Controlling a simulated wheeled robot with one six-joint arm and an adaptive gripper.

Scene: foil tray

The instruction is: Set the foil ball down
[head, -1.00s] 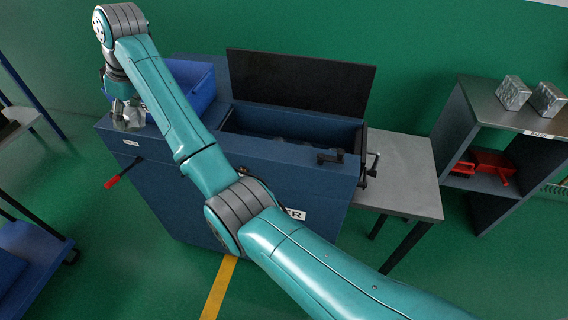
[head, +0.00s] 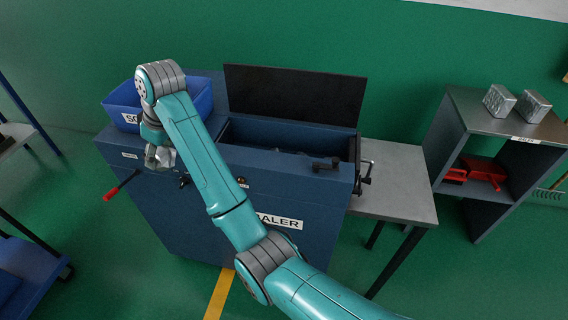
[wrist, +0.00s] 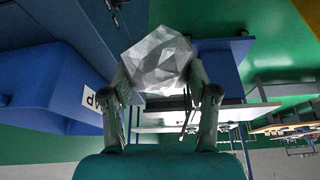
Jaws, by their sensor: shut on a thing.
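The foil ball (wrist: 158,60) is a crumpled, faceted silver lump. In the wrist view it sits between the two fingertips of my gripper (wrist: 162,84), which is shut on it. In the head view my gripper (head: 160,154) hangs downward at the front left of the blue baler (head: 255,185), in front of the blue bin. The foil ball (head: 159,158) shows there as a small grey shape at the gripper's end. Its exact height over the surface below cannot be told.
The blue bin (head: 123,108) with a white label stands on the baler's left; it also fills the left of the wrist view (wrist: 45,85). The black lid (head: 295,95) is up. A grey table (head: 395,185) stands right. Silver blocks (head: 500,101) sit on a shelf. A red-handled lever (head: 112,193) sticks out.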

